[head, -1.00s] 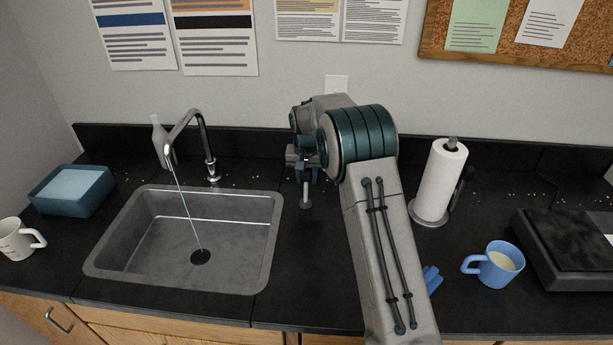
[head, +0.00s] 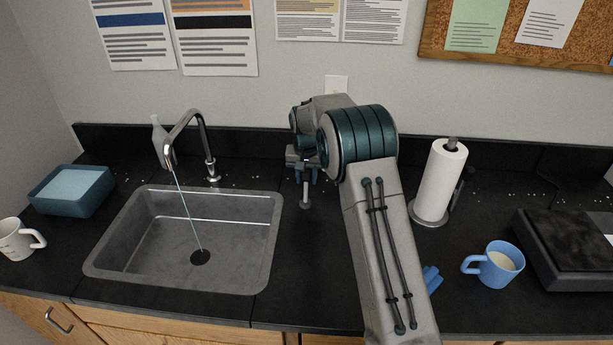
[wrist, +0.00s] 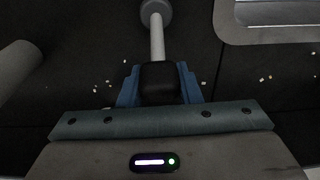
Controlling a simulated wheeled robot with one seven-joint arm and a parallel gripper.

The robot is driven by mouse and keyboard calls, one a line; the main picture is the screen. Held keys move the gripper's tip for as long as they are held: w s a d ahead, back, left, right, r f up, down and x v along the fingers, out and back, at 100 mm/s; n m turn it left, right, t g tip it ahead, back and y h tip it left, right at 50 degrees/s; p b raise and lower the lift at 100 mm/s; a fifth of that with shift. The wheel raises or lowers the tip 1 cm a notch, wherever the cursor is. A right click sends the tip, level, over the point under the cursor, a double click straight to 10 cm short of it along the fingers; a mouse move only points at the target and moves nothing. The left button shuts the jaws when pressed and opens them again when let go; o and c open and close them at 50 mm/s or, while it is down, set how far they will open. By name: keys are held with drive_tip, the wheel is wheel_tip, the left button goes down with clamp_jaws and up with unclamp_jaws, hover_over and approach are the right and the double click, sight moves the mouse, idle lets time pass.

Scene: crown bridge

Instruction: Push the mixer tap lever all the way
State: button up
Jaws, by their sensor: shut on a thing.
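The tap (head: 205,135) is a curved chrome spout at the back edge of the sink, and a thin stream of water runs from it into the basin. The lever (head: 305,192) stands apart, right of the sink, as a short pale rod with a round end. In the wrist view, the rod (wrist: 157,38) runs from that round end to a black block between my blue fingers. My gripper (head: 304,168) is shut on this black end of the lever; the fingers also show in the wrist view (wrist: 158,80). The wrist partly hides the lever's upper part.
The steel sink (head: 105,262) lies left of my gripper. A paper towel roll (head: 440,180) stands to the right, with a blue mug (head: 498,264) and a dark flat device (head: 570,245) beyond. A blue tub (head: 70,200) and a white mug (head: 17,240) are far left.

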drive_tip(key=shift+s+f, duration=0.2)
drive_tip(key=shift+f, duration=0.2)
drive_tip(key=o, duration=0.9)
drive_tip(key=shift+o, duration=0.4)
drive_tip(key=shift+w, duration=0.2)
drive_tip(key=shift+r, duration=0.6)
wheel_tip(320, 180, up, 13)
drive_tip(key=s+b, duration=0.1)
drive_tip(key=shift+s+a+b, duration=0.15)
drive_tip(key=shift+s+b, duration=0.2)
drive_tip(key=shift+b, duration=0.05)
drive_tip(key=shift+f, duration=0.15)
